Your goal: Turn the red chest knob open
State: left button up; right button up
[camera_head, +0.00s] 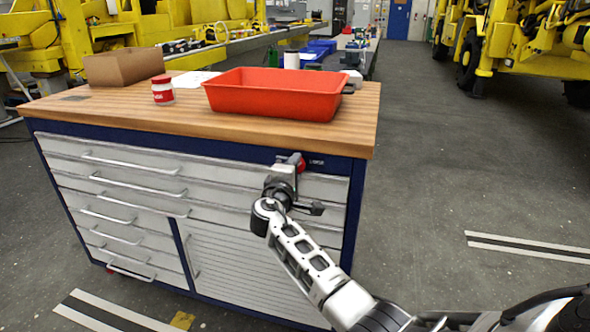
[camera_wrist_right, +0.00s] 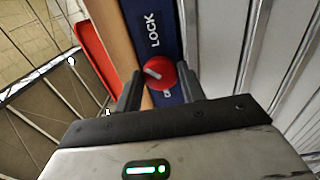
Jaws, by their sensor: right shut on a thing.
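The red knob (camera_head: 301,164) sits on the blue top rail of the tool chest (camera_head: 200,125), near its right front corner. In the right wrist view the red knob (camera_wrist_right: 160,73) has a pale bar across it, and the word LOCK (camera_wrist_right: 152,30) is beside it. A second label is mostly hidden. My right gripper (camera_head: 292,166) is at the knob, and in the right wrist view its two dark fingers (camera_wrist_right: 160,88) stand on either side of the knob, shut on it. My left gripper is not in view.
On the wooden top stand a red tray (camera_head: 275,106), a white jar with a red lid (camera_head: 163,92) and a brown box (camera_head: 123,66). Grey drawers (camera_head: 120,170) fill the chest front. The floor to the right is clear. Yellow machinery stands behind.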

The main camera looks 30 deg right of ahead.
jog(key=o, duration=1)
jog(key=shift+c, duration=0.2)
jog(key=b+v, duration=0.1)
jog(key=v, duration=1.5)
jog(key=s+a+f+y, duration=0.3)
jog(key=s+f+y, duration=0.2)
jog(key=f, duration=0.4)
jog(key=s+a+f+y, duration=0.2)
jog(key=s+f+y, duration=0.25)
jog(key=f, duration=0.45)
jog(key=s+a+f+m+y, duration=0.2)
jog(key=s+a+m+y, duration=0.4)
jog(key=s, duration=0.7)
jog(key=shift+a+g+y, duration=0.4)
jog(key=shift+a+y, duration=0.45)
jog(key=shift+y, duration=0.1)
